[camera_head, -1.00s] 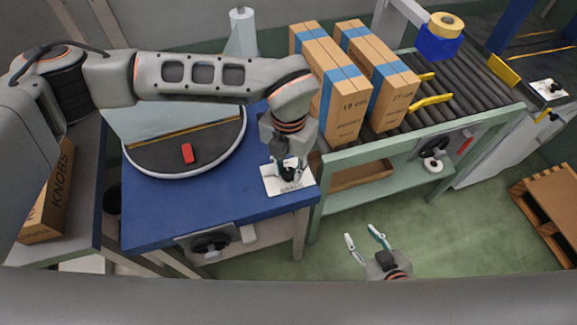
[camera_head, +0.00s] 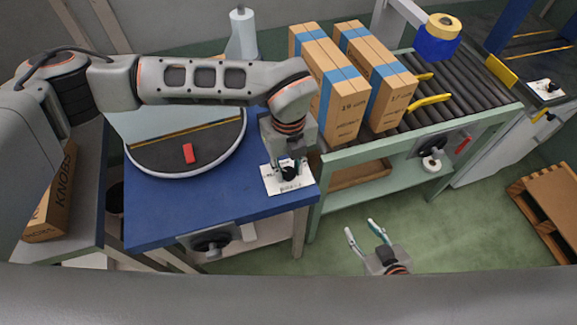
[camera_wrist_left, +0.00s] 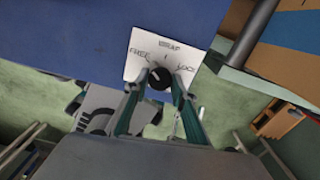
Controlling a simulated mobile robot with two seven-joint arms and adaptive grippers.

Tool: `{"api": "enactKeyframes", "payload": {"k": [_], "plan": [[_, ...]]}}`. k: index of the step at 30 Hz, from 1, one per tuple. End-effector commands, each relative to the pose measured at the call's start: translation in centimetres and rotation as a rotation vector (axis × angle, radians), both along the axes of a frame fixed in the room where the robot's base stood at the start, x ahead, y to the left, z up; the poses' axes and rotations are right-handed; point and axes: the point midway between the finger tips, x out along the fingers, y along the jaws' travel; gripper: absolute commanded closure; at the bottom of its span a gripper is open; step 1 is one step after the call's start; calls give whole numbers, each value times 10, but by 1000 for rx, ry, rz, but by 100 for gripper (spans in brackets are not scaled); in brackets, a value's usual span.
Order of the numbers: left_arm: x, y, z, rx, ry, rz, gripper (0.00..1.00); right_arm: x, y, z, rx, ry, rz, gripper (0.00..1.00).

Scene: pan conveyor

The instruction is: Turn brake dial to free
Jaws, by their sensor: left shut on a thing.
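The brake dial is a black knob (camera_head: 290,174) on a white plate (camera_head: 272,187) at the front right corner of the blue table. In the left wrist view, the plate (camera_wrist_left: 140,62) reads FREE on the left and LOCK on the right. The black knob (camera_wrist_left: 160,78) sits between my fingertips; I cannot tell clearly which way it points. My left gripper (camera_head: 286,166) reaches down from above and is shut on the knob, partly hiding it. My right gripper (camera_head: 362,233) is open and empty over the green floor, away from the dial.
Another black handwheel (camera_head: 210,243) is on the table's front. A KNOBS box (camera_head: 50,205) stands at the left.

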Motion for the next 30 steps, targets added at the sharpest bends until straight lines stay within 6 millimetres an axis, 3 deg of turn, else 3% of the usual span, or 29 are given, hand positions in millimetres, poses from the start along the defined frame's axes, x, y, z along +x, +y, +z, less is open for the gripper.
{"api": "enactKeyframes", "payload": {"k": [10, 27, 28, 30], "plan": [[2, 0, 2, -3, -5, 151, 96, 0, 0, 0, -1, 3, 0, 60], [2, 0, 2, -2, -5, 181, 96, 1, 0, 4, 1, -5, 0, 60], [2, 0, 2, -2, -5, 181, 69, 2, 0, 4, 1, -5, 0, 60], [2, 0, 2, -2, -4, 181, 57, 2, 0, 4, 1, -5, 0, 60]]}}
